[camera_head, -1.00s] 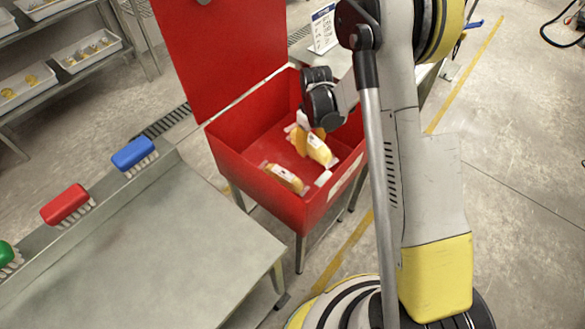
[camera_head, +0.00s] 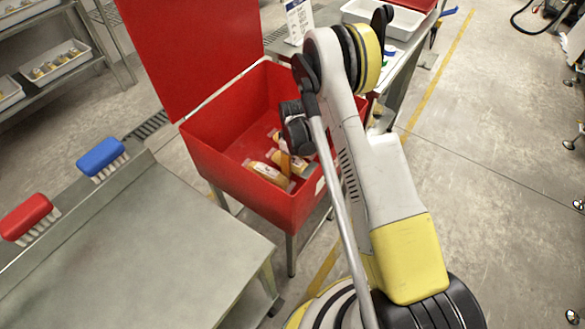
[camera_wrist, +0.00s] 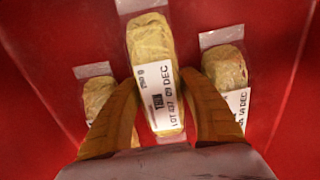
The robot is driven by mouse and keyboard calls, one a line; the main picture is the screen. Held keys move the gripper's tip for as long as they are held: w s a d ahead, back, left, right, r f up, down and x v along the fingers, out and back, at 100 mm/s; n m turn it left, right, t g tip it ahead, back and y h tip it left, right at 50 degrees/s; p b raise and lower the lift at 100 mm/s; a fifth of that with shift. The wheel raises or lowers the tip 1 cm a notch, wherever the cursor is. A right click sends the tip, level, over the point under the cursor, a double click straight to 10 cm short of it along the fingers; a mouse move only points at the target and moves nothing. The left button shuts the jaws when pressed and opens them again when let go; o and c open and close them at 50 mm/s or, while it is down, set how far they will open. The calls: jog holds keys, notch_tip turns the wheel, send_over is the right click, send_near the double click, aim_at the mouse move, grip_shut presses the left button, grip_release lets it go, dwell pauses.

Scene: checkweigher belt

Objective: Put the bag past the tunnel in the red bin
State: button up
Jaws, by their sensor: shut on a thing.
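The red bin (camera_head: 235,193) stands open on legs with its lid raised at the back. In the wrist view, my gripper (camera_wrist: 163,95) has its two fingers on either side of a yellow bag (camera_wrist: 151,52) with a white date label, and is shut on it. The held bag is inside the bin, over its red floor (camera_wrist: 275,25). Two more bags, one at left (camera_wrist: 98,98) and one at right (camera_wrist: 224,68), lie beside it. In the head view the bags (camera_head: 268,172) show low in the bin, and my arm partly hides them.
A grey metal table (camera_head: 130,240) stands left of the bin, with a blue brush (camera_head: 101,156) and a red brush (camera_head: 27,216) along its edge. A white tray (camera_head: 385,20) is on a bench behind. Shelves with trays (camera_head: 52,62) stand at far left.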

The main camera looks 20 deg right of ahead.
jog(key=shift+f, duration=0.25)
jog(key=o, duration=1.1)
